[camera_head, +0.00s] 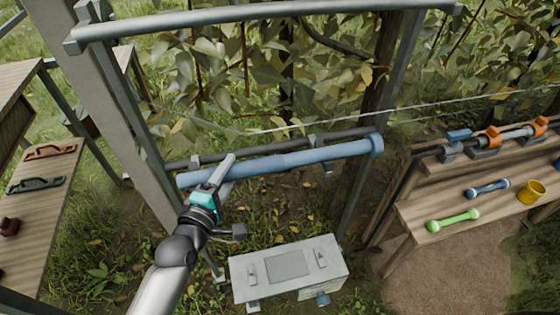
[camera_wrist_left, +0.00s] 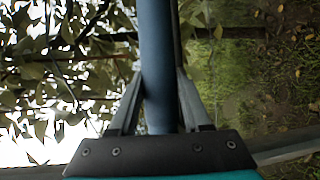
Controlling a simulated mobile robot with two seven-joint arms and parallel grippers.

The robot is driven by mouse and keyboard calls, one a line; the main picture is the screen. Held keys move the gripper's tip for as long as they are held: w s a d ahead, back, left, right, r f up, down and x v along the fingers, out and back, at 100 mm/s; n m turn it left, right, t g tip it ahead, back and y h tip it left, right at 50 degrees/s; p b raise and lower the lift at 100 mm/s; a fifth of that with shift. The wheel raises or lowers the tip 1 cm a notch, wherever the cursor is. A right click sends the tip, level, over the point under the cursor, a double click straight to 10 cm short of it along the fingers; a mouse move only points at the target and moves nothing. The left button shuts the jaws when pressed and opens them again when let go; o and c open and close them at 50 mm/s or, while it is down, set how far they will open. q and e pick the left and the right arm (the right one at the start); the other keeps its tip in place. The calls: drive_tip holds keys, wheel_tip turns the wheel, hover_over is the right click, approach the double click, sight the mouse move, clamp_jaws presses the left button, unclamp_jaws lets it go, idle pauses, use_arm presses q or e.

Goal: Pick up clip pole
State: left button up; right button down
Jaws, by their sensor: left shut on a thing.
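The clip pole appears to be the long blue pole (camera_head: 290,160), lying nearly level across the frame in front of the leafy plants, with a wider collar at its right end. My left gripper (camera_head: 224,172) is shut on it near its left end. In the left wrist view, the blue pole (camera_wrist_left: 157,60) runs between the two fingers of my left gripper (camera_wrist_left: 159,85). Whether the pole still touches its hooks is unclear. My right gripper is not in view.
A dark rail (camera_head: 205,160) with brackets runs just behind the pole. Frame posts and a top bar (camera_head: 260,17) surround it. A grey box (camera_head: 288,268) stands below. A wooden bench (camera_head: 45,195) is at left, and a shelf (camera_head: 455,215) with tools and a yellow cup (camera_head: 531,193) is at right.

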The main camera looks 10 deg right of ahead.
use_arm(q)
clamp_jaws()
drive_tip(key=shift+r, duration=0.15)
